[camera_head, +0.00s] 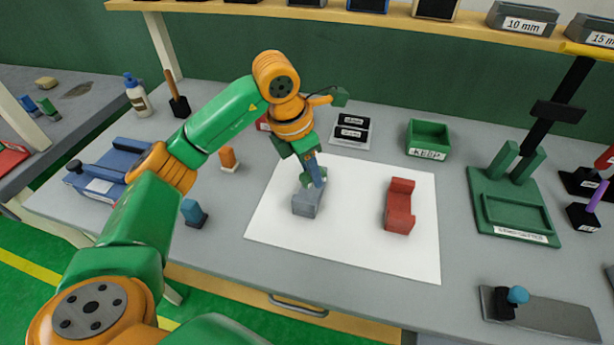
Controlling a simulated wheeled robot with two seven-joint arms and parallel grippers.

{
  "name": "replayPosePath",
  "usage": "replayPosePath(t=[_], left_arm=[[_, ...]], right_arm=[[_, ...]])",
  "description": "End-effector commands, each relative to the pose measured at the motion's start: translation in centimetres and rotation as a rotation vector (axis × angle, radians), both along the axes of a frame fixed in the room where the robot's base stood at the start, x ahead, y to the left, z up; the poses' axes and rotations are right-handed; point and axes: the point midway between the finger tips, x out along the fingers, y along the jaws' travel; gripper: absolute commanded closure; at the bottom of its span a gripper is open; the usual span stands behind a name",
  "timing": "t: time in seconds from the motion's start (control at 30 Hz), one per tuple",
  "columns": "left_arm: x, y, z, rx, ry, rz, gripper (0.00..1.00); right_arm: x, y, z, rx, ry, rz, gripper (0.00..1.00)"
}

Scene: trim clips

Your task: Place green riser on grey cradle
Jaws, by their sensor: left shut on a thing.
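The grey cradle (305,204) sits on the left part of a white sheet on the table. My left gripper (313,180) reaches down over it from above, pointing down. It is shut on a small green piece, the green riser (305,179), which is largely covered by the fingers. The riser is at the cradle's top, at its far side; I cannot tell whether it touches the cradle. My right gripper is not in view.
A red cradle-shaped block (399,206) stands to the right on the white sheet (350,255). A green KEEP bin (428,138) and a green fixture (512,208) lie farther right. A blue-topped piece (193,212) stands left of the sheet. The sheet's front is clear.

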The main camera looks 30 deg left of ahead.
Motion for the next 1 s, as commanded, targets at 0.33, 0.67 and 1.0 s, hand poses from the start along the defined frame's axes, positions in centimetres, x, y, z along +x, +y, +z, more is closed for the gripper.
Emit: replayPosePath(t=[0.33, 0.67, 1.0], left_arm=[[0.9, 1.2, -4.7, -0.002, 0.000, -0.001, 1.00], [0.9, 1.1, -5.3, -0.002, -0.002, -0.002, 1.00], [0.9, 1.1, -5.1, -0.003, -0.002, -0.002, 0.34]], right_arm=[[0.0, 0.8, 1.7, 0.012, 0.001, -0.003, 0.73], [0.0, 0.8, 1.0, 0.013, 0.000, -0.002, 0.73], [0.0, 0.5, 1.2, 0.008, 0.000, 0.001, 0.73]])
